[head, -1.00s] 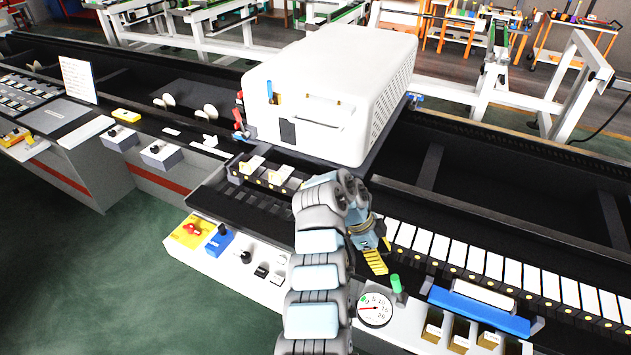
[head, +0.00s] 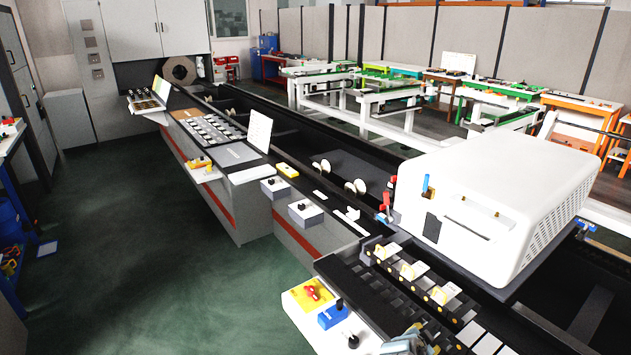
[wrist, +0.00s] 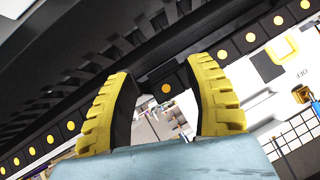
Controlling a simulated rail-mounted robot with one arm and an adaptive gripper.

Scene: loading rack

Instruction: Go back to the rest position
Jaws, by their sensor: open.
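My gripper (wrist: 161,70) shows in the wrist view with its two yellow ribbed fingers spread apart. Nothing is between the fingers. Behind them is the edge of a black slotted rack with a row of yellow-orange dots. In the head view only a grey-blue piece of my arm shows at the bottom edge; the gripper's fingers cannot be made out there.
A large white machine housing (head: 500,200) stands on the rail line at the right. A yellow panel with a red knob (head: 312,292) and a blue switch box (head: 332,315) lie near the bottom. Open green floor (head: 150,240) fills the left. A white sign (head: 259,131) stands on the console.

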